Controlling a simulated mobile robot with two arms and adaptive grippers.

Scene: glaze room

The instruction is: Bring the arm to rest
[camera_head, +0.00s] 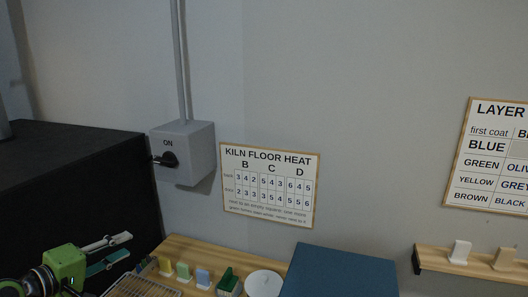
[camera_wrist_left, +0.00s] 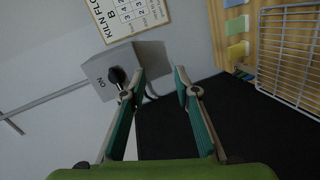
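My left gripper (camera_head: 128,245) is at the lower left of the head view, with a green body and two fingers spread apart. It is open, with nothing between the fingers. In the left wrist view its fingers (camera_wrist_left: 159,72) also stand apart and empty. A grey switch box (camera_head: 198,152) with a black lever (camera_head: 168,160) and the word ON is on the wall above and beyond the gripper. In the left wrist view the box (camera_wrist_left: 103,70) lies just past the left fingertip, apparently apart from it. My right gripper is not in view.
A black block (camera_head: 70,185) stands at left. Below the wall are a wire rack (camera_head: 145,288), several small coloured tiles (camera_head: 183,271), a white disc (camera_head: 263,284) and a blue panel (camera_head: 340,275). A wooden shelf (camera_head: 440,262) juts out at right. Charts (camera_head: 268,186) hang on the wall.

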